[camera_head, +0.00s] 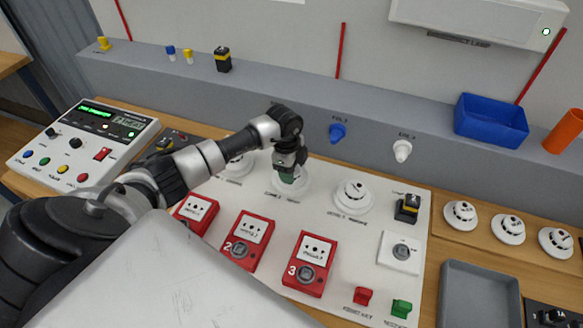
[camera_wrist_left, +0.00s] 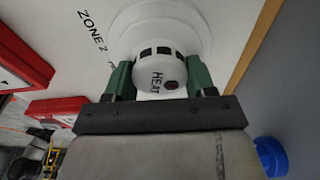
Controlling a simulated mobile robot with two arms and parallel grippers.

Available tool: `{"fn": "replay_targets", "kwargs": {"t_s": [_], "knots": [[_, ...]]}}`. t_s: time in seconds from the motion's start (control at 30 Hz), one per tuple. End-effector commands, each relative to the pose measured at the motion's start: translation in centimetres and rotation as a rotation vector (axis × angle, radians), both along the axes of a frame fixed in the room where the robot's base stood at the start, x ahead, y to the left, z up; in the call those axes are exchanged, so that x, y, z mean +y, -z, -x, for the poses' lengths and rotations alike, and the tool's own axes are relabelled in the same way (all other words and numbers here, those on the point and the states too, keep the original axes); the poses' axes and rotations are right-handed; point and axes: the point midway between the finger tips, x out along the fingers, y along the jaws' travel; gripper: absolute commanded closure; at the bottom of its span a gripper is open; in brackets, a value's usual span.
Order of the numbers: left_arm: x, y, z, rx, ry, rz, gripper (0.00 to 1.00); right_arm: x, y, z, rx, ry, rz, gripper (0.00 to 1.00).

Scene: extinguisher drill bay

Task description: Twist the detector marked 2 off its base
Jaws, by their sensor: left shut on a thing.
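The zone 2 detector (camera_wrist_left: 158,68) is a white round head marked HEAT with dark side slots and a dark red spot. It sits on a wider white round base (camera_wrist_left: 195,18) on the panel, beside the print "ZONE 2". My left gripper (camera_wrist_left: 159,80) has its green fingers on either side of the detector, shut on it. In the head view my left gripper (camera_head: 290,172) comes down over the zone 2 spot and hides most of the detector. Whether the detector has turned on its base I cannot tell. My right gripper is not in view.
Other white detectors (camera_head: 353,196) stand on both sides on the panel. Red call points (camera_head: 248,241) lie in front. Spare detectors (camera_head: 508,228) and a grey tray (camera_head: 480,292) are at the right. A blue bin (camera_head: 491,120) stands on the back ledge.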

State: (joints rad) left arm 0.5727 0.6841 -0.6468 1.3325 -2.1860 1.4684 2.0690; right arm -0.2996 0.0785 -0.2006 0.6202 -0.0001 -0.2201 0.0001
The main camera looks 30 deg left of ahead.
Motion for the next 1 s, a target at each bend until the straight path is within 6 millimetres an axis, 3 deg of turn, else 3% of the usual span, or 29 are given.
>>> {"fn": "replay_targets", "kwargs": {"t_s": [0.4, 1.0], "knots": [[0.0, -0.2, 0.0, 0.001, -0.126, 0.001, 0.7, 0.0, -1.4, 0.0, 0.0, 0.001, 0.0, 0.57], [0.0, -0.2, 0.0, -0.001, -0.178, 0.0, 0.7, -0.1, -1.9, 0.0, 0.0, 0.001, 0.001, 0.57]]}}
